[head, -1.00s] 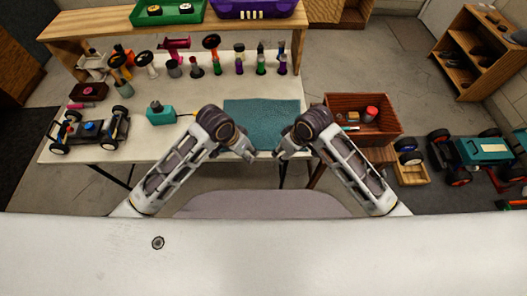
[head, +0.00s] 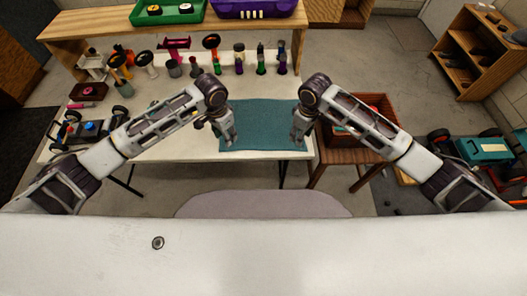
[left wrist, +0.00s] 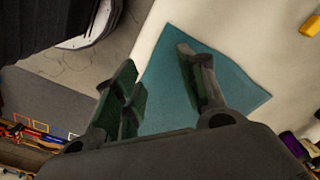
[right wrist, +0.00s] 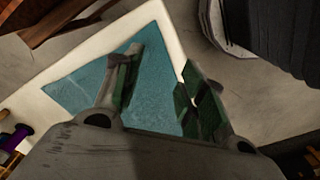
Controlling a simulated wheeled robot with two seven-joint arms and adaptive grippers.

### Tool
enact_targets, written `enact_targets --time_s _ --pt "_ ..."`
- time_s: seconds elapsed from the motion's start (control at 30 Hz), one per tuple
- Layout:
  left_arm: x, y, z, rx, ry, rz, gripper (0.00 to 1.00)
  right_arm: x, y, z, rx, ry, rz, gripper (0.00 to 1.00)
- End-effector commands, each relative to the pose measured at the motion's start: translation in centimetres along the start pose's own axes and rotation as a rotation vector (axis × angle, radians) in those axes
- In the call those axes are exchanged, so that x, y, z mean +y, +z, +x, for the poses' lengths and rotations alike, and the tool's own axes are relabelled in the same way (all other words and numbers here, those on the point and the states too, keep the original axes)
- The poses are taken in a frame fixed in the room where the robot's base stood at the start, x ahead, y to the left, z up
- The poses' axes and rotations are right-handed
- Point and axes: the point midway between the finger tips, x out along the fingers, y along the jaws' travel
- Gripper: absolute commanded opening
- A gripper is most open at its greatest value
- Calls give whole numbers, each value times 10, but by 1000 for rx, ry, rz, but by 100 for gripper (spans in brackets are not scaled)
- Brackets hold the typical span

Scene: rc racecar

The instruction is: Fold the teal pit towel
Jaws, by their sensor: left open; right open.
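The teal pit towel (head: 262,125) lies flat and spread out on the white table, near its front right edge. My left gripper (head: 231,138) hangs over the towel's left side, and my right gripper (head: 298,137) is at its right side. In the left wrist view the towel (left wrist: 225,85) shows behind and between my open, empty left fingers (left wrist: 160,85). In the right wrist view the towel (right wrist: 80,85) lies behind my open, empty right fingers (right wrist: 158,80). I cannot tell whether any fingertip touches the cloth.
Several tools and small parts stand at the back of the white table (head: 175,145), below a wooden shelf (head: 110,28) with green and purple bins. An RC car (head: 90,128) is at the left, partly behind my arm. A wooden crate (head: 375,103) stands right of the table.

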Motion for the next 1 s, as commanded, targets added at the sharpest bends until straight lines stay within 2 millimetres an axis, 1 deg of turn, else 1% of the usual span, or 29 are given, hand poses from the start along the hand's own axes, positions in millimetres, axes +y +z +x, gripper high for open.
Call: enact_targets --time_s 0.03,0.2,0.67,0.87,1.0 --pt "-7 1 -2 -9 -7 -7 41 6 1 -1 -10 5 4 41" --pt "-16 3 -3 -24 -11 -17 41 14 3 -3 -25 7 8 41" --pt "-16 3 -1 -26 -11 -18 41 14 4 -1 -26 7 8 41" --pt "-16 3 10 -26 -10 -17 41 14 4 10 -28 7 8 41" --pt "-16 4 23 -27 -10 -18 41 15 5 23 -28 7 9 41"
